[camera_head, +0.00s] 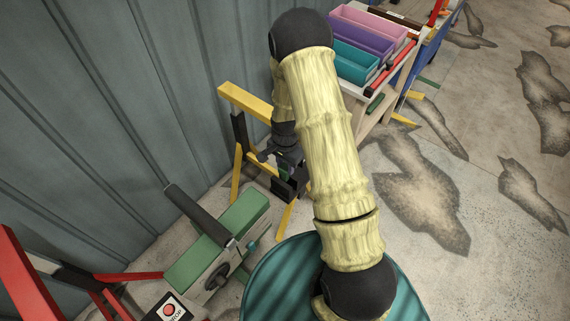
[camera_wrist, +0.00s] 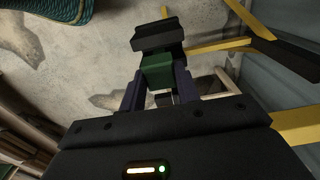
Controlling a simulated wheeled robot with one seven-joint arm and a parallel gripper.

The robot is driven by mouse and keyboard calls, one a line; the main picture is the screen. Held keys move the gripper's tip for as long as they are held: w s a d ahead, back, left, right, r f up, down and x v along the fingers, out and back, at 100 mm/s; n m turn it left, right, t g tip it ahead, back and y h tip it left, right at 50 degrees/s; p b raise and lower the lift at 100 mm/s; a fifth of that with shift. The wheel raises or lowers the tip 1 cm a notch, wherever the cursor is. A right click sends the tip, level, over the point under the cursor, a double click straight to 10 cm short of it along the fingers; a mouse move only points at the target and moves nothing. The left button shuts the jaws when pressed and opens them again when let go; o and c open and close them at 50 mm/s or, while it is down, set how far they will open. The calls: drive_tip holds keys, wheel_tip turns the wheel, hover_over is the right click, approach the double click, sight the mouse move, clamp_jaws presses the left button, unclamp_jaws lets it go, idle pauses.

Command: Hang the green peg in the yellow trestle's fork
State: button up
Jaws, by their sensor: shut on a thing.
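The green peg (camera_wrist: 158,71) shows in the wrist view between the two fingers of my gripper (camera_wrist: 158,88), with a wide black block at its far end. My gripper is shut on it. In the head view my gripper (camera_head: 287,163) is beside the yellow trestle (camera_head: 246,102), in front of its right part; the peg's green is not clear there. The trestle has a yellow top bar, dark upright parts and splayed yellow legs. My arm hides its right end, and I cannot make out the fork. Yellow bars of the trestle (camera_wrist: 222,45) also show in the wrist view.
A red trestle (camera_head: 28,275) is at the lower left. A shelf with pink, purple and teal bins (camera_head: 362,40) stands behind right. A corrugated wall (camera_head: 120,110) runs behind; stained floor at right is clear.

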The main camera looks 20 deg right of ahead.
drive_tip(key=shift+f+b, duration=1.15)
drive_tip(key=shift+f, duration=0.75)
drive_tip(key=o, duration=1)
drive_tip(key=shift+o, duration=0.2)
wheel_tip(320, 180, up, 17)
drive_tip(key=p, duration=0.1)
drive_tip(key=shift+r, duration=0.2)
drive_tip(key=s+r+n+t+p, duration=0.2)
drive_tip(key=s+r+n+p, duration=0.8)
drive_tip(key=s+r, duration=0.4)
wheel_tip(320, 180, up, 6)
drive_tip(key=shift+s+f+n+t, duration=0.2)
drive_tip(key=shift+n+t, duration=0.1)
drive_tip(key=shift+n, duration=0.1)
